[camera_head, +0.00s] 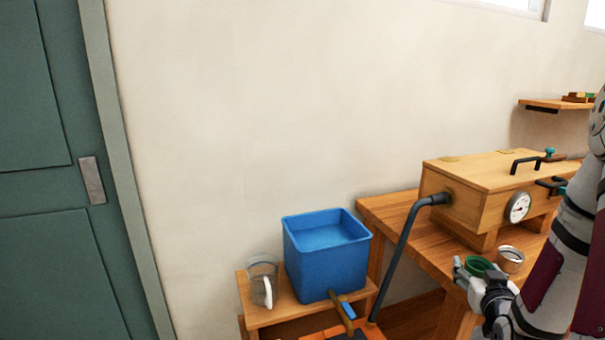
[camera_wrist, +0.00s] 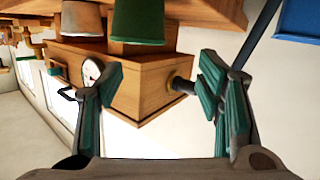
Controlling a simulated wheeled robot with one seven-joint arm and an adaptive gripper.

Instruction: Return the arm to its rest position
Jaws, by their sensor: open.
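My gripper (camera_head: 478,280) is at the lower right of the head view, in front of the bench's front edge, with the arm coming in from the right. In the wrist view my gripper (camera_wrist: 160,92) has its two green-padded fingers spread wide apart with nothing between them. Beyond the fingers is a wooden box with a gauge, seen upside down.
A blue tub (camera_head: 328,268) and glass jar (camera_head: 262,282) stand on a low stand.

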